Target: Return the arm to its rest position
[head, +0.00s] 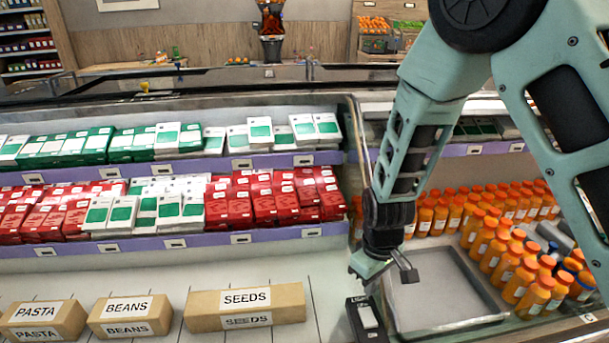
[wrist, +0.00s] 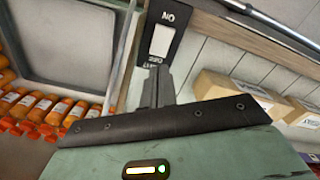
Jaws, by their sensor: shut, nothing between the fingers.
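My arm (head: 412,145) reaches down from the upper right in the head view. My gripper (head: 384,275) hangs at the lower middle, above the divider between the box side and the bottle side. In the wrist view its fingers (wrist: 157,88) are together with nothing held between them. A black device with a white panel (head: 366,318) stands just below the gripper. It also shows in the wrist view (wrist: 162,42) just past the fingertips. I cannot tell whether the fingers touch it.
An empty grey tray (head: 440,285) lies right of my gripper. Many orange bottles (head: 500,250) stand beyond and beside it. Cardboard boxes labelled SEEDS (head: 245,305), BEANS (head: 130,316) and PASTA (head: 42,320) sit at the lower left. Shelves of red and green packets (head: 265,198) stand behind them.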

